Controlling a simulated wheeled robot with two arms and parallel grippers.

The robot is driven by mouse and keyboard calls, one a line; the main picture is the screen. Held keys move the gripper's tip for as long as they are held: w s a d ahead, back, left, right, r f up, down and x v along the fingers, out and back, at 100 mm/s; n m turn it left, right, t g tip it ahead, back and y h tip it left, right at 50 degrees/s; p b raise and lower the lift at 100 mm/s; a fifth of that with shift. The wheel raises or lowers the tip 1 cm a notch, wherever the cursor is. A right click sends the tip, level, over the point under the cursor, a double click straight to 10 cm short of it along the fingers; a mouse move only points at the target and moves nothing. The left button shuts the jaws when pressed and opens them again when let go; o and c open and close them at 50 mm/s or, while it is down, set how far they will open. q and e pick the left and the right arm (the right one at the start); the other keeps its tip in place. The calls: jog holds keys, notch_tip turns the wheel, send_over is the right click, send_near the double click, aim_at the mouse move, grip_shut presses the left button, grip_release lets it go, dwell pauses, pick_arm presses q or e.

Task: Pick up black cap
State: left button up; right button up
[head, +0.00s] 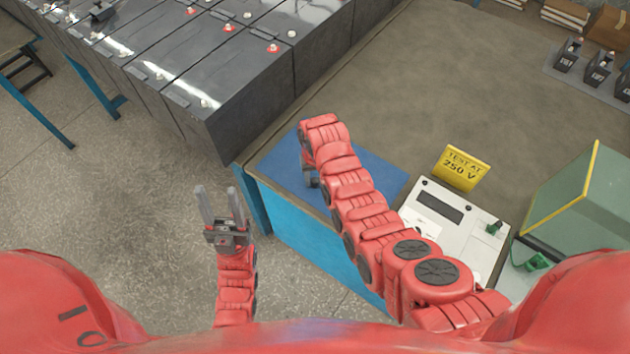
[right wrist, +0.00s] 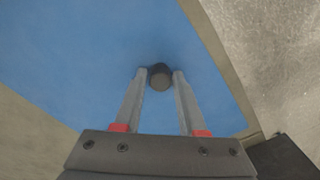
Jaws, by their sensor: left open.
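The black cap (right wrist: 160,76) is a small dark round piece on the blue mat (right wrist: 75,60) in the right wrist view. It lies between the tips of my right gripper (right wrist: 160,74), whose two grey fingers stand apart on either side of it. A narrow gap seems to show beside the cap. In the head view my right gripper (head: 312,182) points down at the mat (head: 275,161), mostly hidden under my red arm, and the cap is hidden there. My left gripper (head: 217,190) is open and empty over the floor, left of the blue-sided bench.
Large dark battery blocks (head: 245,85) stand at the upper left. The bench middle is clear.

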grip_shut()
jog(key=shift+r, duration=0.15)
